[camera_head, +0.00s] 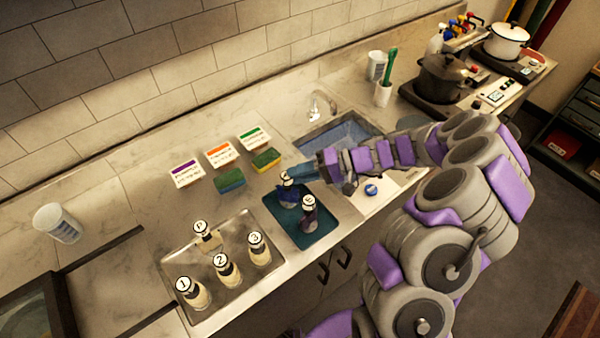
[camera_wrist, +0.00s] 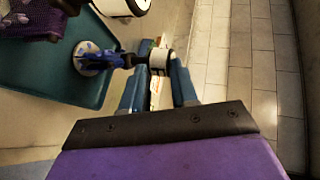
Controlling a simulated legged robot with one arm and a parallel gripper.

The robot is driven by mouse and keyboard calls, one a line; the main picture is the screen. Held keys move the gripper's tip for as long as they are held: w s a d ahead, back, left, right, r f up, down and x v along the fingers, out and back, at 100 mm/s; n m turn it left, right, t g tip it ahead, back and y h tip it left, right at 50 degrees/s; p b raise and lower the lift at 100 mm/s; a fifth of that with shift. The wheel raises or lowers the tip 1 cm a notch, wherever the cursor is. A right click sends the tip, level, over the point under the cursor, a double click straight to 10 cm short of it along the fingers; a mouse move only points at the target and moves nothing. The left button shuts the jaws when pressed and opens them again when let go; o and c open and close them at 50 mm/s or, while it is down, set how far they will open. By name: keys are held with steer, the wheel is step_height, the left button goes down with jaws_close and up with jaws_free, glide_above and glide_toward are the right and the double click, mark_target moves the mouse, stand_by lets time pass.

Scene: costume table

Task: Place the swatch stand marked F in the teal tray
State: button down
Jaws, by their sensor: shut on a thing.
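The teal tray (camera_head: 284,221) lies on the counter near its front edge, left of the sink. A blue swatch stand (camera_head: 288,196) with a white round cap is upright at the tray's back part, its letter too small to read. My gripper (camera_head: 293,176) is shut on this stand near its top. In the wrist view the blue stand (camera_wrist: 112,60) has its cap between my gripper's fingers (camera_wrist: 159,66) and its round base over the teal tray (camera_wrist: 45,75); I cannot tell whether the base touches. A dark purple stand (camera_head: 309,218) is in the tray's front part.
A metal tray (camera_head: 235,293) to the left holds several capped bottles marked P, 1, 2 and 3. Sponges (camera_head: 230,180) and label cards (camera_head: 186,173) lie behind. The sink (camera_head: 345,131) and stove pots (camera_head: 440,80) are to the right. A cup (camera_head: 57,222) stands far left.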

steer(key=c, duration=0.8)
jaws_free()
steer(key=shift+o, duration=0.5)
steer(key=o, duration=0.3)
step_height(320, 180, up, 7)
steer(key=p, duration=0.2)
stand_by(0.5)
